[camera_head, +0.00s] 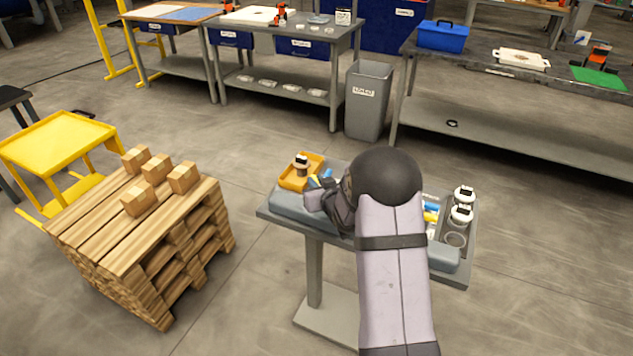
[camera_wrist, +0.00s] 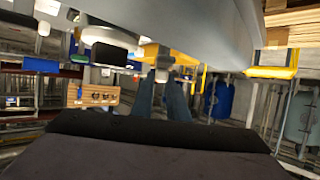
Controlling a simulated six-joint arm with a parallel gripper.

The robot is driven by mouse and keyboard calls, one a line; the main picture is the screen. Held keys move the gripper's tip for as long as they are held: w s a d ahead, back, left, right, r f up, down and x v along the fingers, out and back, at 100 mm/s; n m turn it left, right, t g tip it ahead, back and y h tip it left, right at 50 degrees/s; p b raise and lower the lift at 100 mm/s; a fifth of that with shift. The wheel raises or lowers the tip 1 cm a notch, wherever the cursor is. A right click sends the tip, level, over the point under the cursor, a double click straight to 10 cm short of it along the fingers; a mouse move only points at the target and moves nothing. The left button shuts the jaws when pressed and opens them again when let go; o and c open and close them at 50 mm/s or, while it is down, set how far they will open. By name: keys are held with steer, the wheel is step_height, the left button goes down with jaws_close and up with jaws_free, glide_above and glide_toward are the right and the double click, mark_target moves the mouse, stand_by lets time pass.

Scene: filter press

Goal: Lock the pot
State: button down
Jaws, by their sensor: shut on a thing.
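A pot with a black and white top (camera_head: 302,165) stands upright in an orange tray (camera_head: 290,184) at the left end of the grey worktable. My gripper (camera_head: 318,181) is low at the tray's right side, close to the pot. Its two blue fingers show in the wrist view (camera_wrist: 162,92), closed on a small part that I cannot clearly identify. A small grey piece (camera_wrist: 162,73) shows at the fingertips. A yellow bit is by the fingers in the head view. My arm hides the middle of the worktable.
Two white jars with black tops (camera_head: 464,196) and a clear ring (camera_head: 456,240) stand in the grey tray at the worktable's right end. Blue and yellow items (camera_head: 431,212) lie beside my arm. A wooden pallet stack (camera_head: 130,255) with several blocks stands left, apart from the worktable.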

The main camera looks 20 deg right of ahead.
steer(key=shift+d+r+n+y+p, duration=0.15)
steer(key=shift+d+n+y+p, duration=0.05)
steer(key=shift+n+y+p, duration=0.6)
steer(key=shift+d+r+n+y+p, duration=0.15)
steer(key=shift+n+y+p, duration=0.45)
steer(key=shift+y, duration=0.3)
steer(key=n+y+p, duration=0.2)
steer(key=n+g+y+p, duration=0.1)
steer(key=shift+w+d+f, duration=0.1)
steer(key=shift+d+f, duration=0.05)
steer(key=shift+d, duration=0.1)
steer(key=n+g+y, duration=0.1)
steer(key=n+g+y+b, duration=0.1)
steer(key=y, duration=0.1)
steer(key=shift+w+d+f+n, duration=0.1)
steer(key=shift+w+f+n, duration=0.1)
steer(key=shift+n, duration=0.2)
steer(key=shift+n+g+y, duration=0.3)
steer(key=shift+n+y, duration=0.1)
steer(key=shift+r+b, duration=0.15)
steer(key=shift+b, duration=0.15)
steer(key=c, duration=1.7)
jaws_free()
step_height(320, 180, up, 10)
steer(key=shift+b, duration=0.8)
